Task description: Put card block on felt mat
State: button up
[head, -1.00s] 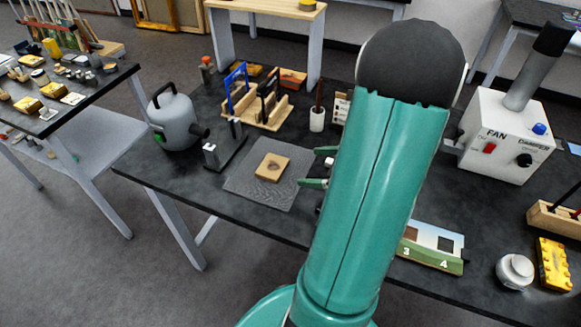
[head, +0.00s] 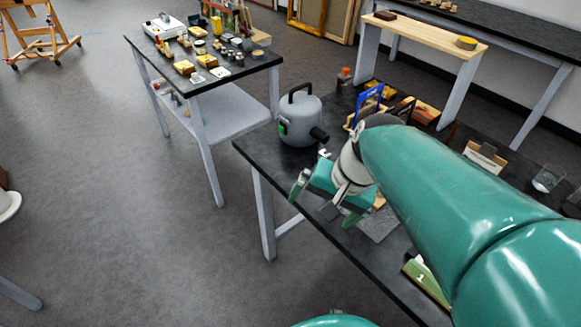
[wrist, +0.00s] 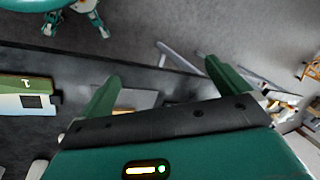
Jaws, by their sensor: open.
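My gripper (head: 320,212) is open and empty, out over the near edge of the dark table. Its two green fingers also show spread apart in the wrist view (wrist: 162,69). The grey felt mat (head: 378,229) lies on the table to the right of the gripper, partly hidden by my arm. It shows beyond the gripper body in the wrist view (wrist: 138,98). A small tan block, which looks like the card block (head: 379,201), is mostly hidden behind my gripper and arm. A sliver of it shows at the mat in the wrist view (wrist: 122,111).
A grey canister with a black handle (head: 299,118) stands on the table just behind my gripper. A wooden rack with a blue piece (head: 369,104) is farther back. A green numbered strip (head: 425,281) lies right of the mat. Open floor (head: 110,190) is at left.

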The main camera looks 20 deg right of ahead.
jog(key=s+a+r+n+t+h, duration=0.1)
jog(key=a+r+n+t+h, duration=0.1)
jog(key=a+r+n, duration=0.2)
jog(key=shift+s+a+r+n+t+h, duration=0.15)
jog(key=shift+s+r+n+t+h, duration=0.4)
jog(key=shift+n, duration=1.15)
jog(key=shift+w+r+g, duration=0.2)
jog(key=shift+g, duration=0.05)
